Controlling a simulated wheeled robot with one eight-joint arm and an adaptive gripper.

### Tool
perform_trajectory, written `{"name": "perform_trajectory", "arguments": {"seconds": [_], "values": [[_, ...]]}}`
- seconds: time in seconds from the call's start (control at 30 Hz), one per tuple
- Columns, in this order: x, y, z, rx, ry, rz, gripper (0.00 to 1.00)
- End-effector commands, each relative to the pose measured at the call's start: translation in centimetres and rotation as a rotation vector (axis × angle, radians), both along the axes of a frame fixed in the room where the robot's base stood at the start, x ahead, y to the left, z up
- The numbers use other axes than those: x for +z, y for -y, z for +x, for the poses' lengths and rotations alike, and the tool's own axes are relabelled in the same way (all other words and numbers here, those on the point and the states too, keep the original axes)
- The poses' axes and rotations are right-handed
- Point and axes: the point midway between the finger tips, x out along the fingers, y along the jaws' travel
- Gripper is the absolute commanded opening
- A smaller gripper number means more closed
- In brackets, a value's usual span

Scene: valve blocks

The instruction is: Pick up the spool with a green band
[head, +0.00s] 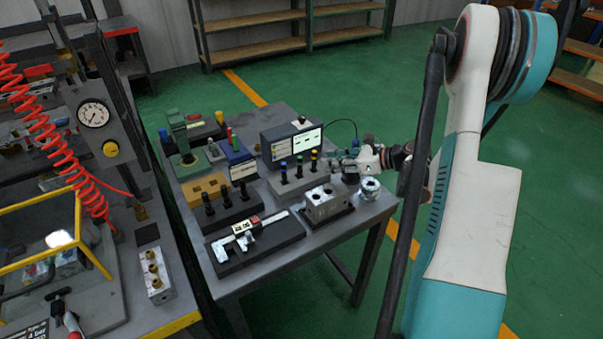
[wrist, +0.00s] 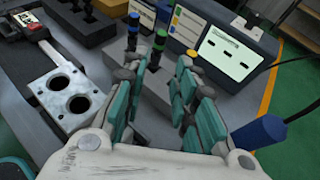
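Three black spools with coloured bands stand upright in a grey block (head: 300,183) on the table in the head view. The one with a green band (head: 299,160) is in the middle, between a blue-banded one (head: 284,166) and a yellow-banded one (head: 314,154). My gripper (head: 345,162) is just right of this row. In the wrist view my gripper (wrist: 160,75) is open, its teal fingers apart with nothing visibly held. Dark spools show beyond the fingertips; the fingers partly cover this area, and the bands are small there.
A monitor (head: 291,141) stands close behind the spool row. A caliper on a dark base (head: 252,243) and a block of black spools (head: 228,208) lie left.

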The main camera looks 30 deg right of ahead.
Motion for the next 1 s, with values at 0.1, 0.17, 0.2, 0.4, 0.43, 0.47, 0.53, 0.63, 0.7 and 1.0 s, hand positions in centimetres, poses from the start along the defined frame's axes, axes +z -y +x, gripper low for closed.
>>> {"name": "perform_trajectory", "arguments": {"seconds": [0.1, 0.17, 0.2, 0.4, 0.43, 0.47, 0.53, 0.63, 0.7, 1.0], "values": [[-1.1, -1.5, 1.8, 0.006, 0.000, -0.001, 0.26], [-1.6, -2.1, 2.7, 0.006, -0.001, -0.003, 0.26], [-1.8, -2.5, 3.2, 0.005, 0.000, -0.003, 0.26], [-2.7, -3.7, 5.0, 0.003, 0.000, -0.003, 0.26], [-2.7, -3.8, 5.2, 0.003, 0.000, -0.003, 0.26], [-2.7, -3.8, 5.3, 0.003, 0.000, -0.003, 0.26], [-2.8, -4.0, 5.5, 0.002, 0.000, -0.003, 0.26], [-3.1, -4.4, 5.9, 0.002, 0.000, -0.004, 0.26], [-3.5, -4.8, 6.5, 0.004, 0.001, -0.004, 0.26], [-4.7, -6.8, 9.2, 0.002, 0.000, -0.004, 0.26]]}}
